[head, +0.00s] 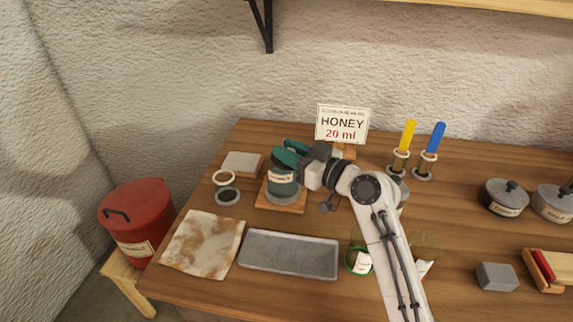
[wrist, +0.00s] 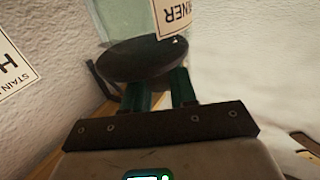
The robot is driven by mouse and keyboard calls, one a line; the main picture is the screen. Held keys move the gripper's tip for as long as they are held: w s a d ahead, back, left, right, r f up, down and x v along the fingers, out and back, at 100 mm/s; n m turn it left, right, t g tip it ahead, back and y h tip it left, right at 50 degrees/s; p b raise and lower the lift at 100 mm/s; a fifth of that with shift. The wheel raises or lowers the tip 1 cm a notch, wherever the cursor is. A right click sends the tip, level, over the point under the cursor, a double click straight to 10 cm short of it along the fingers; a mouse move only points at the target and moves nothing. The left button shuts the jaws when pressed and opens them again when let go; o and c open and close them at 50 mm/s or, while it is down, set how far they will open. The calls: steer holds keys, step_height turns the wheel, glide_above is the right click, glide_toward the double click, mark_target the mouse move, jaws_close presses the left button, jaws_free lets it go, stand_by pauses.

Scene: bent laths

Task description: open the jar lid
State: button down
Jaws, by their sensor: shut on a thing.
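A teal glass jar (head: 282,187) with a pale label stands upright on a small wooden board (head: 277,207) at the left middle of the table. My gripper (head: 289,154) reaches in from the right at the top of the jar. Its green fingers hide most of the lid in the head view. In the wrist view the jar (wrist: 115,18) appears upside down, with its dark round lid (wrist: 140,60) nearest the fingers. My gripper (wrist: 160,88) is shut on the lid at its rim. I cannot tell whether the lid has turned or lifted.
A sign (head: 342,123) reading "HONEY 20 ml" stands behind the jar. Yellow (head: 406,137) and blue (head: 433,140) handled tools stand at the right. A red bin (head: 138,220) is left of the table.

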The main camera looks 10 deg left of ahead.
steer(key=shift+w+d+r+n+g+y+b, duration=0.1)
steer(key=shift+w+d+n+g+y+b, duration=0.2)
steer(key=shift+b, duration=0.8)
steer(key=shift+w+d+n+g+y+b, duration=0.1)
steer(key=shift+d+n+g+b, duration=0.2)
steer(key=shift+b, duration=0.75)
steer(key=shift+d+b, duration=0.15)
steer(key=shift+b, duration=0.15)
steer(key=shift+d+r+g, duration=0.1)
steer(key=shift+r+g, duration=0.2)
steer(key=shift+g, duration=0.1)
steer(key=c, duration=1.2)
jaws_free()
steer(key=shift+o, duration=1)
steer(key=shift+s+f, duration=0.1)
steer(key=shift+f, duration=0.1)
steer(key=b+v, duration=0.1)
steer(key=v, duration=0.6)
steer(key=shift+d, duration=0.2)
steer(key=shift+s+f, duration=0.1)
steer(key=shift+f, duration=0.05)
